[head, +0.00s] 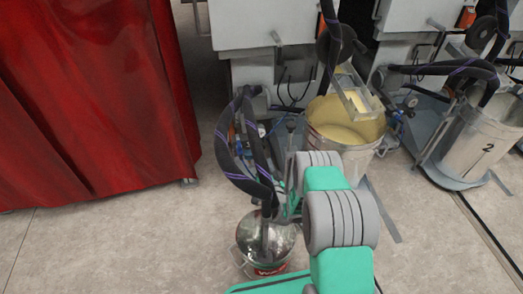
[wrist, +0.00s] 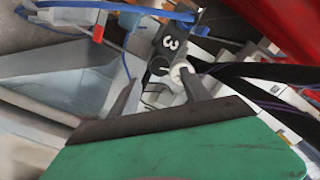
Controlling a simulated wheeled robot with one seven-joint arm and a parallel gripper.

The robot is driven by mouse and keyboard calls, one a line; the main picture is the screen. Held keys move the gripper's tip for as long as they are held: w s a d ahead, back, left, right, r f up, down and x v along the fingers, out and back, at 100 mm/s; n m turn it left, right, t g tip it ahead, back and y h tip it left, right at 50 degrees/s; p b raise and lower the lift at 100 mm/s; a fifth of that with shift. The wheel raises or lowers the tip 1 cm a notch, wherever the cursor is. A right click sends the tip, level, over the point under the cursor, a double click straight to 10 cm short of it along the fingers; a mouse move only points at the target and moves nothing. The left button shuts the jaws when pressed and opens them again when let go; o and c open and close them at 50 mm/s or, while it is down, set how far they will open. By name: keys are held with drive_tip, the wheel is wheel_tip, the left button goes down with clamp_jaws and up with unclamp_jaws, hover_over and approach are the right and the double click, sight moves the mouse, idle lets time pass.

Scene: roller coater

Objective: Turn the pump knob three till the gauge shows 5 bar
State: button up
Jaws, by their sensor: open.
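In the wrist view a dark tag with a white number 3 (wrist: 170,43) sits just beyond my gripper (wrist: 160,82). The two dark fingers are apart. A small round pale part (wrist: 181,70) shows by the right fingertip, below the tag; it may be the knob, but I cannot tell for sure. I cannot tell whether a finger touches it. In the head view a small pale dial (head: 262,131) shows beside the black hoses; its reading is too small to make out. My arm hides the gripper there.
A bucket with yellow contents (head: 345,134) stands behind my arm, and a metal can (head: 250,232) stands on the floor in front. A red curtain (head: 90,100) hangs at left. A bucket marked 2 (head: 475,145) stands at right. Black hoses (head: 238,165) loop close to my arm.

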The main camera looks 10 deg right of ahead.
sight(261, 148)
drive_tip(key=shift+w+p, duration=0.45)
drive_tip(key=shift+w, duration=2.85)
clamp_jaws()
